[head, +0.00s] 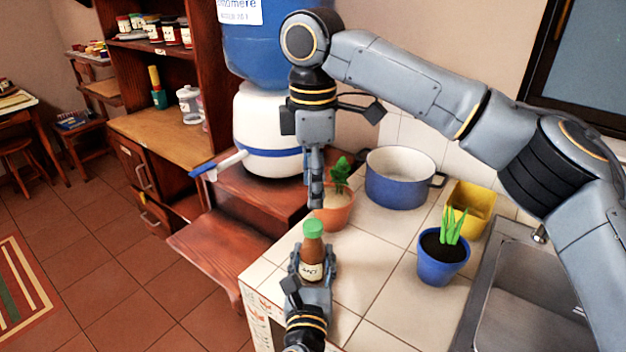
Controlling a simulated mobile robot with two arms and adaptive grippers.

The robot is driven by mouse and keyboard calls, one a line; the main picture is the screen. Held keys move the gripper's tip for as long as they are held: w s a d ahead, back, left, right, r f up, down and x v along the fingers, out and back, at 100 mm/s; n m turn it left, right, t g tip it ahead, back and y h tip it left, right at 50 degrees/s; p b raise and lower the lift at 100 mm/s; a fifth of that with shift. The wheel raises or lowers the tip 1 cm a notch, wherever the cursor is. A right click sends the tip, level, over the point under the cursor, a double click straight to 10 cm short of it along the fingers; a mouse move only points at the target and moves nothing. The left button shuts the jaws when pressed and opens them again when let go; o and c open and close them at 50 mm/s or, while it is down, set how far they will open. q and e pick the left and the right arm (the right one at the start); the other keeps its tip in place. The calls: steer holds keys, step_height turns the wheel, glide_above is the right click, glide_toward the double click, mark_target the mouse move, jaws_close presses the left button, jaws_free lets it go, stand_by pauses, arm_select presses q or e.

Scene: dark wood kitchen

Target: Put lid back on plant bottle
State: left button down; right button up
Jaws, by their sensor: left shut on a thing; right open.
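A brown bottle (312,250) with a pale label stands upright near the counter's left edge. A green lid (313,228) sits at the top of its neck; I cannot tell whether it is fully seated. My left gripper (312,266), the lower one, is shut on the bottle's body, with its fingers on both sides. My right gripper (316,200) hangs fingers down just above the green lid. It is open and seen edge-on, and nothing shows between its fingers. A small gap shows between its fingertips and the lid.
A terracotta plant pot (337,214) stands close behind the bottle. A blue pot with a green plant (442,262), a large blue-and-white pan (398,182) and a yellow container (474,206) stand to the right. The sink (530,290) is at far right. Tiles between bottle and blue pot are clear.

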mark_target(313, 224)
stand_by(0.4)
steer(key=shift+f, duration=4)
jaws_close()
